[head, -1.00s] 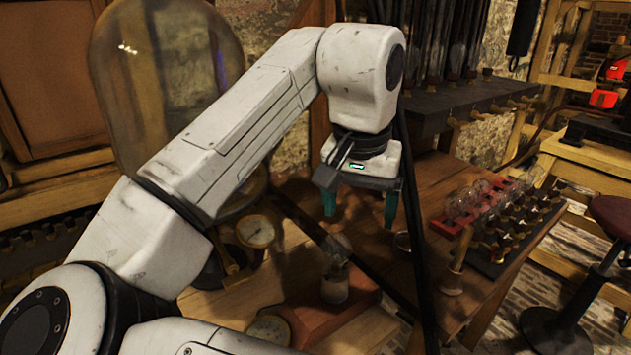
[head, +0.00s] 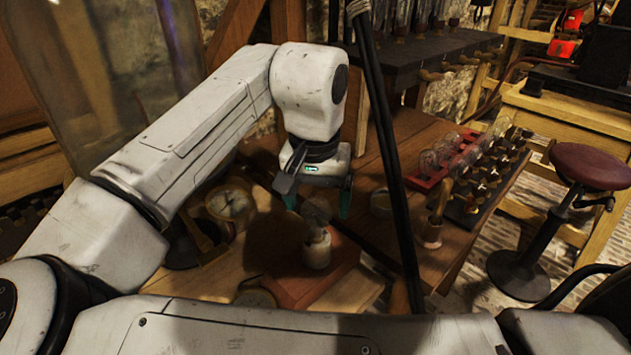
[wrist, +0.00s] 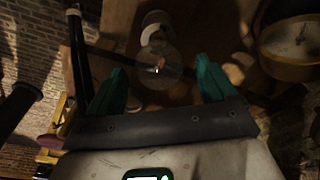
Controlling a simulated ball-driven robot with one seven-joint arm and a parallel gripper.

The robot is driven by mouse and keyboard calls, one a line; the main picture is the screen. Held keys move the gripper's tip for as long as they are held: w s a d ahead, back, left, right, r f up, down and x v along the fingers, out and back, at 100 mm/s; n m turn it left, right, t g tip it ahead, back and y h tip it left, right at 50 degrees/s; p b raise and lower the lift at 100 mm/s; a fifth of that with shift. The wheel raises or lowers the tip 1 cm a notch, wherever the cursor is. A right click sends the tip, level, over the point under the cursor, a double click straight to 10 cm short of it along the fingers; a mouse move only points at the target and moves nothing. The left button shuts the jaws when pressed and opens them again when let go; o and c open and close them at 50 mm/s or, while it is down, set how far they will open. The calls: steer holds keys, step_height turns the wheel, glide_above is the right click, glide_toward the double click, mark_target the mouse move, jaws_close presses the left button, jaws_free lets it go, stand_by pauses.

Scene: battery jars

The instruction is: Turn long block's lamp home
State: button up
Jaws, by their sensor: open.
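A clear glass lamp (head: 317,213) stands upright in a pale cylindrical holder (head: 317,252) on a reddish-brown wooden block (head: 292,286) on the bench. My gripper (head: 318,202) is open, pointing down just above the lamp, with its teal fingers on either side of the bulb's top. In the wrist view the bulb (wrist: 158,66) shows between the spread fingers (wrist: 160,70), and the pale holder (wrist: 154,30) lies beyond it. The fingers look apart from the glass. I cannot tell how far the lamp is screwed in.
A round brass dial (head: 230,203) lies left of the lamp. A small dish (head: 381,203) and a wooden-handled tool (head: 434,225) stand to the right. A red rack (head: 428,183) of bulbs sits further right. A black pole (head: 388,140) slants close to my gripper's right.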

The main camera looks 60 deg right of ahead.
steer(key=shift+d+f, duration=0.1)
steer(key=shift+f, duration=0.65)
steer(key=shift+c, duration=0.2)
steer(key=c, duration=1.2)
steer(key=shift+o, duration=0.2)
steer(key=m+p, duration=0.1)
steer(key=m, duration=0.2)
steer(key=shift+r+m, duration=0.15)
steer(key=shift+m, duration=0.15)
steer(key=m+p, duration=0.1)
steer(key=m, duration=0.1)
steer(key=shift+m+g, duration=0.4)
steer(key=m, duration=0.2)
steer(key=shift+m, duration=0.3)
steer(key=m, duration=0.4)
steer(key=shift+s+g+p, duration=0.1)
steer(key=shift+g+p, duration=0.2)
steer(key=shift+p, duration=0.05)
steer(key=shift+y, duration=0.3)
